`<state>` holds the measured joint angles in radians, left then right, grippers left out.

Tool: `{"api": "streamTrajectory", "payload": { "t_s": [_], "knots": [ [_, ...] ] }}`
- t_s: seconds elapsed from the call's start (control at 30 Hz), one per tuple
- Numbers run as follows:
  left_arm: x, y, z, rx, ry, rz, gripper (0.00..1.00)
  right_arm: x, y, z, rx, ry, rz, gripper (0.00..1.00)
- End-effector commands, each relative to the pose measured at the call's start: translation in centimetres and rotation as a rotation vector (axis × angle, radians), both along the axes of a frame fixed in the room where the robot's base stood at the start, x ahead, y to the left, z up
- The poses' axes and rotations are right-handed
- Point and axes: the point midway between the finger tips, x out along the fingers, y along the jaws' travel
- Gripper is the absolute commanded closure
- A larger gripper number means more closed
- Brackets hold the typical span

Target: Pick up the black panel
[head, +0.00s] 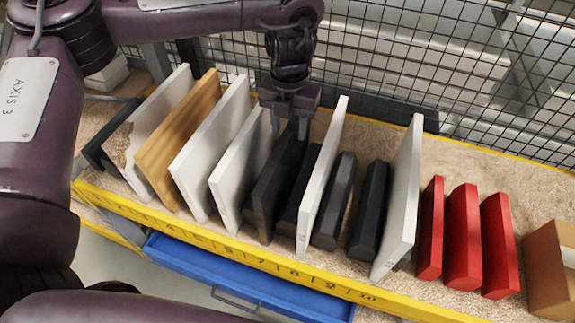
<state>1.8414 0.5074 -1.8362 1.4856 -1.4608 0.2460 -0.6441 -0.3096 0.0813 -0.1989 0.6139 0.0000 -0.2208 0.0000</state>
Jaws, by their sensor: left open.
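Several black panels stand on edge in the row on the bench. The tall black panel (275,185) is near the middle, between a white panel and a shorter black panel (298,195). My left gripper (291,112) points down at the upper far end of the tall black panel, with its jaws open. The gripper hides part of that end, so I cannot tell whether the fingers touch the panel. Two more black panels (335,200) (369,210) stand farther right. My right gripper is not in view.
White panels (212,145) (402,200) and a wooden panel (178,135) stand close around, leaving narrow gaps. Red blocks (463,238) and a brown box (550,270) are at the right. A wire mesh (420,60) rises behind. A yellow numbered edge (225,243) runs along the front, above a blue drawer (240,280).

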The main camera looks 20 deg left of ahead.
Motion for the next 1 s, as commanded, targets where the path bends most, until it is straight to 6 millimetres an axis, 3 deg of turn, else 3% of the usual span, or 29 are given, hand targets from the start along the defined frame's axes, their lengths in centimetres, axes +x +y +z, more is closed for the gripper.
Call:
{"api": "streamTrajectory", "payload": {
  "t_s": [0.07,0.17,0.43,0.6,0.9,1.0],
  "knots": [
    [-0.4,0.2,-1.1,-0.002,0.005,0.0,0.56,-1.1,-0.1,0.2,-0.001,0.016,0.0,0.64],
    [-0.8,0.4,-2.5,-0.003,0.006,0.001,0.56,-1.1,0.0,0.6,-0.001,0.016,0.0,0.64],
    [-0.6,0.4,-4.6,0.0,0.0,0.0,0.56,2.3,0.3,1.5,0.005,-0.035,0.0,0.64],
    [-0.6,0.4,-4.6,0.0,0.0,0.0,0.58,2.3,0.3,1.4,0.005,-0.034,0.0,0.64],
    [-0.6,0.4,-4.6,0.0,0.0,0.0,0.97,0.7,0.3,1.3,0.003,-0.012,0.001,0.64],
    [-0.6,0.4,-4.6,0.0,0.0,0.0,1.0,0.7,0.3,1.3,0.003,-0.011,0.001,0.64]
  ]
}}
